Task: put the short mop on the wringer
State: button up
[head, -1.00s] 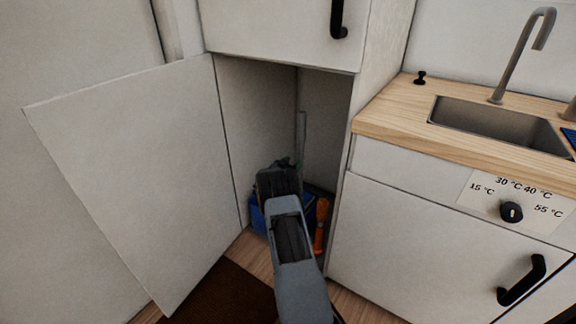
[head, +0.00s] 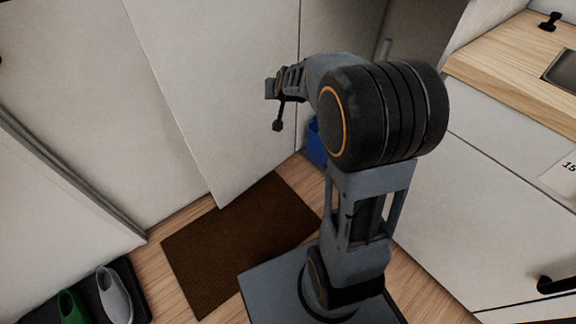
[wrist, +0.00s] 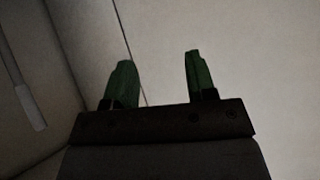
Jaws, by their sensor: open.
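A blue bucket-like thing (head: 317,146) stands on the floor at the foot of the open tall cupboard, mostly behind my arm. I cannot tell whether it is the wringer. A pale rod (wrist: 31,105) shows at the left there.
The cupboard door (head: 215,90) stands open on the left. A wooden counter (head: 500,58) with a sink (head: 566,72) is at the right. A brown mat (head: 240,240) lies on the floor. Shoes (head: 112,290) sit on a dark tray at the lower left.

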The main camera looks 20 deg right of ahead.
jog(key=s+a+f+n+g, duration=0.1)
jog(key=s+a+n+g, duration=0.1)
jog(key=s, duration=1)
jog(key=s+a+f+n+g+y, duration=0.1)
jog(key=s+a+g, duration=0.4)
jog(key=s, duration=0.8)
jog(key=shift+s+a+n+g, duration=0.3)
jog(key=shift+a+n, duration=0.1)
jog(key=shift+a, duration=0.5)
jog(key=shift+w, duration=0.1)
